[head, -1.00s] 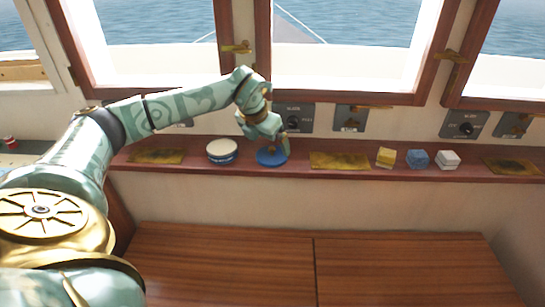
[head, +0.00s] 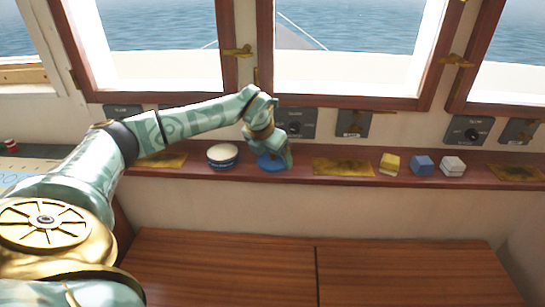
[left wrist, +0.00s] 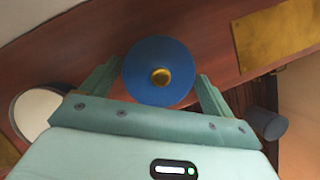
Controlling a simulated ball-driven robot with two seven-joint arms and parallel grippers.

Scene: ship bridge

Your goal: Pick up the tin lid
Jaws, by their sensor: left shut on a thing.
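The tin lid, a blue disc with a gold knob, lies on the brown wooden ledge in the head view (head: 270,165). It also shows from above in the left wrist view (left wrist: 160,90). My left gripper (head: 275,157) is down at the lid. In the left wrist view its two fingers (left wrist: 158,76) stand on opposite sides of the lid's rim, shut on it. The lid appears still at ledge height; any gap under it cannot be seen. A round blue tin with a cream top (head: 222,154) stands just left of the lid. My right gripper is not in view.
The narrow ledge (head: 350,181) runs under the windows. A brass plate (head: 343,167) lies right of the lid, then a yellow block (head: 389,164), a blue block (head: 422,166) and a white block (head: 453,166). Control panels (head: 294,122) are on the wall behind.

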